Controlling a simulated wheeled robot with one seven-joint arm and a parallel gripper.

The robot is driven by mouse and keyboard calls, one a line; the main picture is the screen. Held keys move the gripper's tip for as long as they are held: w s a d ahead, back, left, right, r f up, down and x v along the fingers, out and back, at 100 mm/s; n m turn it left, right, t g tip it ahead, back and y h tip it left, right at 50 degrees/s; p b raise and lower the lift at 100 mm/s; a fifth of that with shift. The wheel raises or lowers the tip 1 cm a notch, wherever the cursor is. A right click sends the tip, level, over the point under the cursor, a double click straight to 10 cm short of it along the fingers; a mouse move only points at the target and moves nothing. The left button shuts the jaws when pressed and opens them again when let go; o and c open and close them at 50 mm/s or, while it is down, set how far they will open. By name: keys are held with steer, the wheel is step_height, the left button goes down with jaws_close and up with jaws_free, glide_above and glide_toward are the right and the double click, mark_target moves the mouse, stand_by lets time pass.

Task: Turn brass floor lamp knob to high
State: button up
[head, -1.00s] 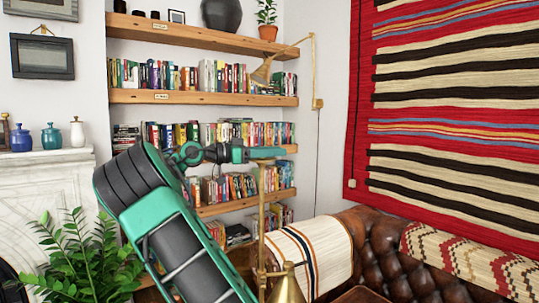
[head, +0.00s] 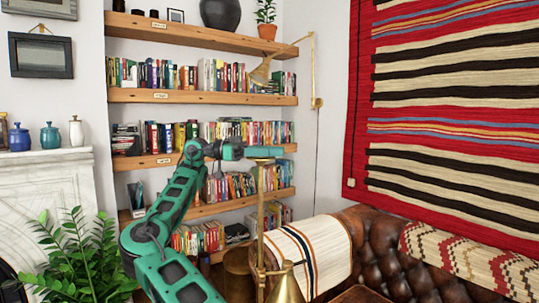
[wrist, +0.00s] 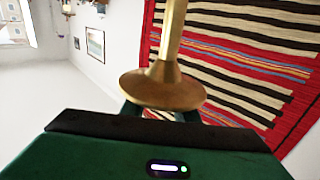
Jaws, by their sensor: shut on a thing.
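The brass floor lamp (head: 261,215) stands upright in front of the shelves, with a slim pole and a conical shade (head: 287,287) low at its right. My gripper (head: 265,152) reaches in from the left, level, at the top of the pole. In the wrist view a flared brass disc (wrist: 163,92) with its stem lies across my green fingers, close to the gripper body. The fingers are shut on the lamp's top part. The fingertips and the knob itself are hidden behind the disc.
A brown leather sofa (head: 375,262) with a striped throw (head: 305,252) stands right of the lamp. Bookshelves (head: 200,96) are behind it, with a brass wall lamp (head: 262,72) above. A leafy plant (head: 75,262) is at lower left.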

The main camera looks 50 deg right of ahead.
steer(key=shift+s+a+f+m+g+y, duration=0.15)
steer(key=shift+m+g+y, duration=0.25)
steer(key=shift+y, duration=0.2)
steer(key=shift+a+r+m+g+y, duration=0.1)
steer(key=shift+m+g+y, duration=0.2)
steer(key=shift+m+y, duration=0.25)
steer(key=shift+s+a+m+y, duration=0.15)
steer(key=shift+m+y, duration=0.2)
steer(key=shift+y, duration=0.3)
steer(key=o, duration=1.1)
steer(key=shift+c, duration=0.2)
